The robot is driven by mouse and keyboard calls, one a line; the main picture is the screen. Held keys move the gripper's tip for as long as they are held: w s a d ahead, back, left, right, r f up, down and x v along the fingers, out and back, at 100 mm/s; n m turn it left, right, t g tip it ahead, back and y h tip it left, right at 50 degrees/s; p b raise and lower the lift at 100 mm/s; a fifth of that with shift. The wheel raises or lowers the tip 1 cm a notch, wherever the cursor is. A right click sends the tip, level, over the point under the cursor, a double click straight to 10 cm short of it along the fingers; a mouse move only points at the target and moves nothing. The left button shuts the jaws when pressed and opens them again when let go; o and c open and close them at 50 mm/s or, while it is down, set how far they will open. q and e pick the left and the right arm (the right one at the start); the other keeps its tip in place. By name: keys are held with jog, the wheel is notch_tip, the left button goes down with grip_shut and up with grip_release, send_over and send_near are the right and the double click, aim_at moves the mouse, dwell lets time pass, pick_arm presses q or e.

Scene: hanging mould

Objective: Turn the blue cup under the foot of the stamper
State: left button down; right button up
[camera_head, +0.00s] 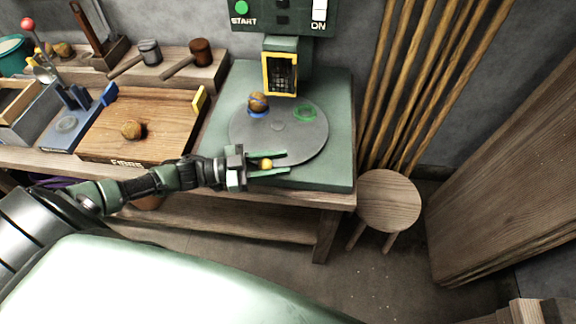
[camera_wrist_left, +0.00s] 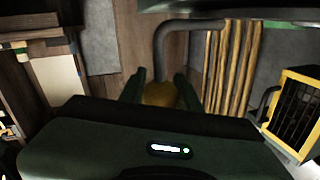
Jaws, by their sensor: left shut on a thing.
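The stamper is a green machine with a yellow-framed guard (camera_head: 280,73) at the back of its base; I cannot make out the foot inside. A round grey turntable (camera_head: 300,143) lies in front of it. The blue cup (camera_head: 257,114) is a blue ring at the turntable's back left, with a brown ball (camera_head: 258,101) sitting in it. A green ring (camera_head: 304,112) is at the back right. My left gripper (camera_head: 286,162) is shut on a yellow knob (camera_head: 265,164) at the turntable's front edge. The left wrist view shows the knob (camera_wrist_left: 160,94) between the fingers. My right gripper is out of view.
A wooden board (camera_head: 165,115) with another brown ball (camera_head: 131,129) stands left of the stamper, with mallets (camera_head: 200,52) behind it. A round stool (camera_head: 389,200) stands to the right. Long poles (camera_head: 420,80) lean on the wall.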

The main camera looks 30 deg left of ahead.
aim_at(261, 162)
pick_arm(q)
jog(key=shift+s+a+f+m+g+h+b, duration=0.1)
jog(key=shift+s+a+m+g+h+b, duration=0.2)
jog(key=shift+a+g+b, duration=0.2)
jog(key=shift+s+a+r+m+g+h+b, duration=0.15)
jog(key=shift+a+m+g+h+b, duration=0.15)
jog(key=shift+a+g+b, duration=0.2)
jog(key=shift+s+a+f+m+g+h+b, duration=0.2)
jog(key=shift+a+m+g+b, duration=0.2)
jog(key=shift+a+b, duration=0.15)
jog(key=shift+s+a, duration=0.1)
jog(key=shift+a, duration=0.15)
jog(key=c, duration=1)
grip_release()
jog(key=shift+c, duration=0.2)
jog(key=shift+a, duration=0.1)
jog(key=b+v, duration=0.2)
jog(key=v, duration=0.5)
jog(key=shift+a, duration=0.35)
jog(key=shift+s, duration=0.1)
